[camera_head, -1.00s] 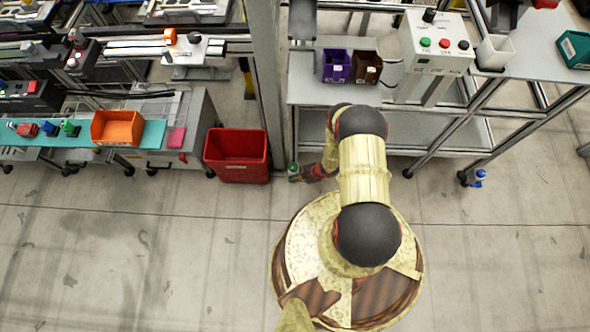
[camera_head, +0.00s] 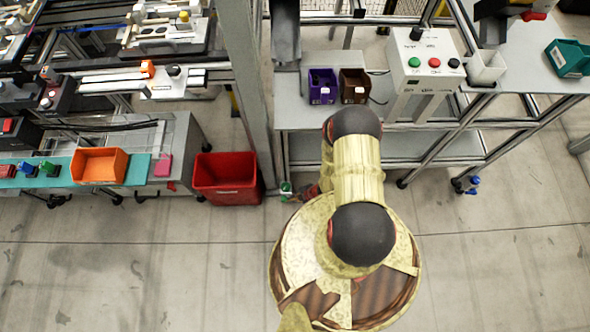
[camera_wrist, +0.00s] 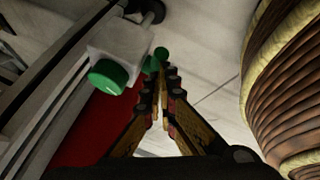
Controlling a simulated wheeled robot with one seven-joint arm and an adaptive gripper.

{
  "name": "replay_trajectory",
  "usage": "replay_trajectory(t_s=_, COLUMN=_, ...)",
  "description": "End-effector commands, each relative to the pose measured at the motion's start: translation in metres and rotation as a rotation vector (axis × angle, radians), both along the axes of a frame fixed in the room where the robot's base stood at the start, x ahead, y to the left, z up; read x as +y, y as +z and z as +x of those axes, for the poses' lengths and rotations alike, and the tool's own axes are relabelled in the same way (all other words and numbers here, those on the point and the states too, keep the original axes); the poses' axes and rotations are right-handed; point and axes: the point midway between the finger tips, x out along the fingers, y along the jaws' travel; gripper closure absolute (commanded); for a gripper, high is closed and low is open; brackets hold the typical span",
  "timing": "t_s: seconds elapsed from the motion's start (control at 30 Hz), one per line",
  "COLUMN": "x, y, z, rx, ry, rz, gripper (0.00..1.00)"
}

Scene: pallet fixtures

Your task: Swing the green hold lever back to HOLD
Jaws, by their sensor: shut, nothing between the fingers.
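The green hold lever shows in the wrist view as a green round hub (camera_wrist: 108,76) on a pale grey block. Green knobs (camera_wrist: 152,64) lie just beyond my fingertips. In the head view a small green part (camera_head: 286,188) shows by the foot of the grey post, right of the red bin. My gripper (camera_wrist: 162,76) is shut and empty, with its tips very close to the knobs. I cannot tell whether they touch. In the head view my arm mostly hides the gripper. No HOLD marking is readable.
The red bin (camera_head: 226,178) stands on the floor left of the lever. The grey post (camera_head: 247,90) rises behind it. A table with purple (camera_head: 321,87) and brown (camera_head: 354,87) bins and a button box (camera_head: 428,62) is ahead. The floor in front is clear.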

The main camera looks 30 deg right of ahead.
Motion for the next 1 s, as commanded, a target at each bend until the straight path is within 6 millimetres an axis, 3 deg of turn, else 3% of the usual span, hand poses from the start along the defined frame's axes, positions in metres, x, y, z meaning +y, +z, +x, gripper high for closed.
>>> replay_trajectory(t_s=0.17, x=0.007, y=-0.005, z=-0.002, rx=0.0, ry=0.0, rz=-0.001, gripper=1.0)
replay_trajectory(t_s=1.0, x=-0.001, y=-0.014, z=-0.007, rx=0.001, ry=-0.001, rz=-0.001, gripper=1.0)
